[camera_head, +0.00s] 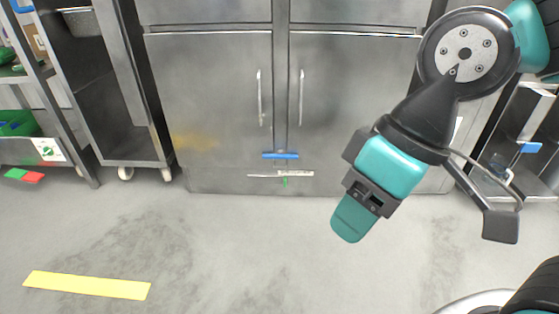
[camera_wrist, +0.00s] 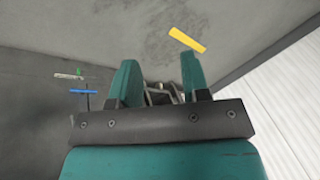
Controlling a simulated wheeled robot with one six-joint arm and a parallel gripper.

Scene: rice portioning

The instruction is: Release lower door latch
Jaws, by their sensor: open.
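The lower doors (camera_head: 220,100) of a steel cabinet stand shut, each with an upright handle. Low on their centre seam is a blue bar (camera_head: 280,155). Just below it is a pale horizontal latch bar (camera_head: 262,175) with a small green piece. In the wrist view the blue bar (camera_wrist: 83,91) and the pale bar (camera_wrist: 68,76) lie left of my gripper. My gripper (camera_head: 352,218) hangs in front of the right door, right of the latch and apart from it. In the wrist view my gripper (camera_wrist: 160,75) shows two teal fingers spread, with nothing held between them.
An open steel rack (camera_head: 120,90) on wheels stands left of the cabinet, and a shelf with green items (camera_head: 15,123) is farther left. A steel unit (camera_head: 525,125) with a blue part is at right. Grey floor with a yellow strip (camera_head: 87,285) is clear in front.

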